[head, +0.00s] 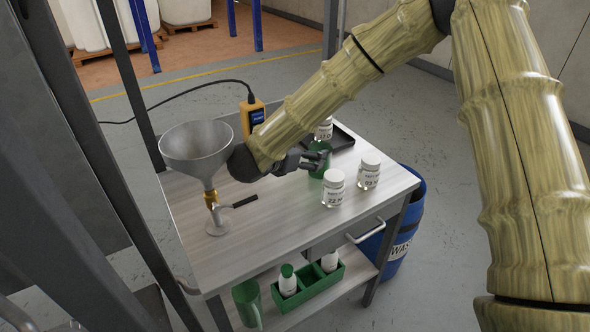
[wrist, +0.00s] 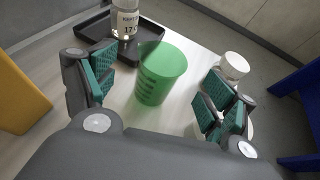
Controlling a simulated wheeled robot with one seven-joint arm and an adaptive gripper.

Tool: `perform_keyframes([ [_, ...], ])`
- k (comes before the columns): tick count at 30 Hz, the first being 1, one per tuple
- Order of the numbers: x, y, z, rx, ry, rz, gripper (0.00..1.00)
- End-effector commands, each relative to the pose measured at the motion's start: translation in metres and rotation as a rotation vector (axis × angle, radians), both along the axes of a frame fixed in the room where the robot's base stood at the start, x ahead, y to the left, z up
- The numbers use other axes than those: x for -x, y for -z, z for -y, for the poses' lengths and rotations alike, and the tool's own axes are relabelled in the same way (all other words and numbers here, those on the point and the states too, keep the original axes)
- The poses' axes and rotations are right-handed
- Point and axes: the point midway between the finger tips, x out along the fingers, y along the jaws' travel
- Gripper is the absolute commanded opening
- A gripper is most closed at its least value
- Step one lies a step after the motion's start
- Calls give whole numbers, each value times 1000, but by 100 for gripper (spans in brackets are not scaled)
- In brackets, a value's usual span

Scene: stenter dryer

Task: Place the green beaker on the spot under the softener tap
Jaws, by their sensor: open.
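The green beaker (wrist: 161,78) stands upright on the cart top between the spread fingers of my gripper (wrist: 160,100) in the wrist view. The fingers are open, with a gap on both sides of the beaker. In the head view the green beaker (head: 318,160) is partly hidden by my gripper (head: 310,160). The softener tap appears to be the brass valve with a black lever (head: 212,200) under the grey metal funnel (head: 197,148), at the cart's left. A round spot (head: 217,228) lies on the cart top below the tap.
White-capped labelled jars (head: 333,188), (head: 369,170) stand right of the beaker. Another bottle (wrist: 125,20) stands in a black tray (wrist: 93,42) behind it. A yellow device (head: 252,116) is near the back edge. The cart's front middle is clear. A blue waste barrel (head: 405,225) stands right.

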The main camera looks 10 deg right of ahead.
Motion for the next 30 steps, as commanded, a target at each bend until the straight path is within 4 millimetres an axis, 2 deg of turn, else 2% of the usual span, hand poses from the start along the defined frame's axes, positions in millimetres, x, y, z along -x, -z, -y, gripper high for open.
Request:
perform_keyframes([
  [14, -15, 12, 26, -2, 7, 3, 84],
  [22, -31, 26, 54, -3, 7, 4, 84],
  [30, -36, 31, 59, -3, 5, 3, 84],
])
